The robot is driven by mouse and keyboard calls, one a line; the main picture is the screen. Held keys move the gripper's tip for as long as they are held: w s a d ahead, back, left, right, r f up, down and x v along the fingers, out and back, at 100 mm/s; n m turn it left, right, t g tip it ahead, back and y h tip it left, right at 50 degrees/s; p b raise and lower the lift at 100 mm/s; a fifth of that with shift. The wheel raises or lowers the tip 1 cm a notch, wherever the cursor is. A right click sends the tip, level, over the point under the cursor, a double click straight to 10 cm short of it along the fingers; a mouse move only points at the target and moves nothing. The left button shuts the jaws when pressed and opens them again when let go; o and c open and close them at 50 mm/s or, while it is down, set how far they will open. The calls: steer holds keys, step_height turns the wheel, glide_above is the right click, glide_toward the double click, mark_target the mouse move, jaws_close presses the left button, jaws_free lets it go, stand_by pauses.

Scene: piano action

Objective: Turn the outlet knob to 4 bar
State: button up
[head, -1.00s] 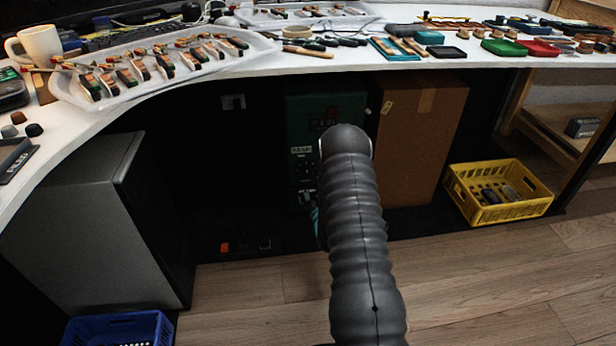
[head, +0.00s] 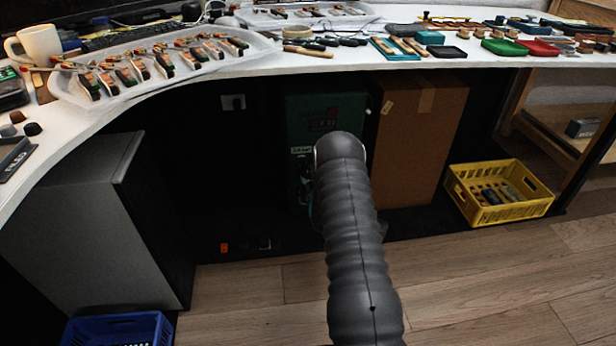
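A dark green machine (head: 306,112) stands in shadow under the worktable, with red markings and a small white label on its front. My ribbed grey arm reaches toward it from the bottom of the head view and covers its lower right part. The outlet knob cannot be made out; it is hidden by my arm or lost in the dark. My gripper is hidden behind the arm, so neither its fingers nor what they touch can be seen.
A cardboard box (head: 421,140) stands right of the machine, and a yellow crate (head: 498,213) right of that. A grey cabinet (head: 72,225) and blue crate (head: 118,330) are at left. The white worktable (head: 275,66) overhangs the machine. The wooden floor in front is clear.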

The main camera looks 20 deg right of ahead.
steer(key=c, duration=0.5)
steer(key=shift+c, duration=0.2)
steer(key=shift+f+m+b, duration=0.2)
steer(key=shift+m+b, duration=0.4)
steer(key=shift+b, duration=0.15)
steer(key=shift+m+b, duration=0.5)
steer(key=shift+m, duration=0.2)
steer(key=m, duration=0.6)
steer(key=shift+r+t, duration=0.2)
steer(key=shift+t, duration=0.1)
steer(key=shift+m, duration=0.4)
